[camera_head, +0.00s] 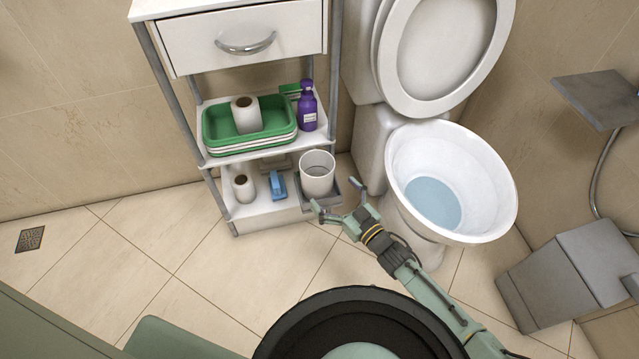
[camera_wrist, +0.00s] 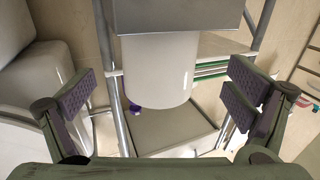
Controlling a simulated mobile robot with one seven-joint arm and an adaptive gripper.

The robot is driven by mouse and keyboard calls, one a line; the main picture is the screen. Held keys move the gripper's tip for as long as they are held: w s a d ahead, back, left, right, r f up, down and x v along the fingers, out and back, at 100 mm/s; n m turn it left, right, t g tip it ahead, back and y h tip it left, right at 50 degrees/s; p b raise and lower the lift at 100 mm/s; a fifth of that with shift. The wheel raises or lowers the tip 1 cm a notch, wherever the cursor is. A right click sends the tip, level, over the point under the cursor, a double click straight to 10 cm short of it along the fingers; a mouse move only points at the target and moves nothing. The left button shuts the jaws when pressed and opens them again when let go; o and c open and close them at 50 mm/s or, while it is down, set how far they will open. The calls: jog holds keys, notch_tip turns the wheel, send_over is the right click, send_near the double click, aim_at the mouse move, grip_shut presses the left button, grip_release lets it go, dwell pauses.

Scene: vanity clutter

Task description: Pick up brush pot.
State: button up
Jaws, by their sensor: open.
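In the wrist view the pot (camera_wrist: 158,75) shows upside down, ahead of and between the open fingers of my gripper (camera_wrist: 160,95). A gap shows on each side, and no finger visibly touches it. What the pot holds is not clear.
The low shelf (camera_head: 258,205) also holds a blue item (camera_head: 277,186) and a paper roll (camera_head: 243,189). Above are green trays (camera_head: 213,125) and a purple bottle (camera_head: 307,108). The toilet (camera_head: 500,190) stands close on the right. Floor at left is clear.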

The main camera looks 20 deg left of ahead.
aim_at(308, 166)
jog(key=x, duration=0.6)
jog(key=shift+w+a+f, duration=0.2)
jog(key=c, duration=1.5)
jog(key=shift+r, duration=0.15)
